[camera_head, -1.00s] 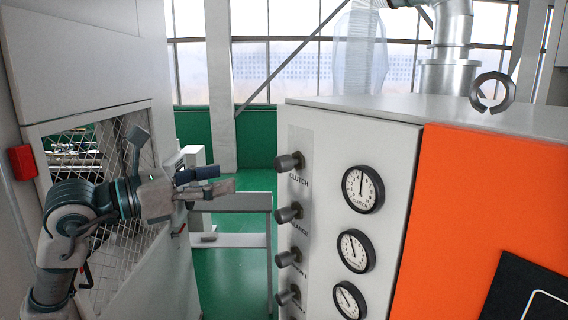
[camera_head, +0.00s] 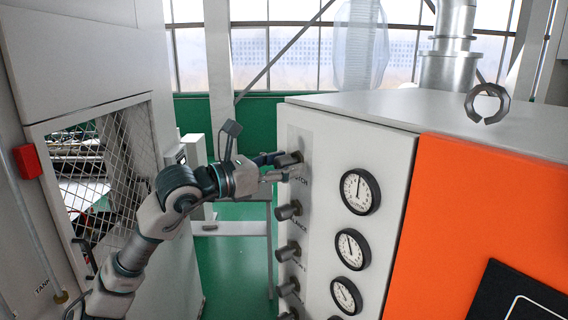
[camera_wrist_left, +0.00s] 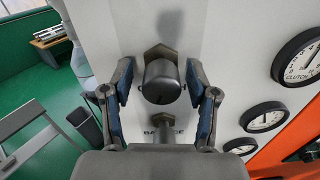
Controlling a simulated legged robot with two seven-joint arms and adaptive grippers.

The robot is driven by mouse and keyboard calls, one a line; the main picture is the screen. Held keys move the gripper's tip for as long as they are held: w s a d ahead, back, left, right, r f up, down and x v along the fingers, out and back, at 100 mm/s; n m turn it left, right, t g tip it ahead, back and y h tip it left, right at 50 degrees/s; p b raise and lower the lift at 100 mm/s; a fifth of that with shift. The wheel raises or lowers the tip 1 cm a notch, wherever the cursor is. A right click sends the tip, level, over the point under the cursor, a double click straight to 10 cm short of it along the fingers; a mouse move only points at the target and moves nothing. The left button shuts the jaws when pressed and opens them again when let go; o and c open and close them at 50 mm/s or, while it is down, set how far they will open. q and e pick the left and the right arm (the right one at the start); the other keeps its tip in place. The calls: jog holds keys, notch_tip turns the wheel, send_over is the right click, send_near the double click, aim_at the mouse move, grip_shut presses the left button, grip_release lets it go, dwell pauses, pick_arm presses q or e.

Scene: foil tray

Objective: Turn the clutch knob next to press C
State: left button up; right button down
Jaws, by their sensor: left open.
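The clutch knob (camera_head: 287,159) is a dark grey cylinder, the top one in a column of knobs on the side of the light grey cabinet. My left gripper (camera_head: 279,166) is at this knob, with its fingers open. In the left wrist view the clutch knob (camera_wrist_left: 162,82) sits between the two blue-padded fingers of my left gripper (camera_wrist_left: 162,90), with a gap on each side. The CLUTCH label is partly covered by the gripper in the head view. The clutch gauge (camera_head: 360,191) is on the cabinet's front face. My right gripper is not in view.
Several more knobs, such as the balance knob (camera_head: 288,210), lie below on the same cabinet face. An orange panel (camera_head: 470,220) is at the right. A machine with a mesh window (camera_head: 130,165) stands at the left. Green floor (camera_head: 232,262) lies between the two machines.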

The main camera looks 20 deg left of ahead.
pick_arm(q)
grip_shut()
jog(key=shift+n, duration=0.3)
jog(key=n+b, duration=0.2)
jog(key=shift+s+n, duration=0.1)
jog(key=shift+n, duration=0.3)
jog(key=shift+r+n+b, duration=0.1)
jog(key=shift+n+b, duration=0.45)
jog(key=shift+n, duration=0.55)
jog(key=shift+r+n+b, duration=0.1)
jog(key=shift+n+b, duration=0.3)
jog(key=shift+n, duration=0.7)
jog(key=shift+a, duration=0.1)
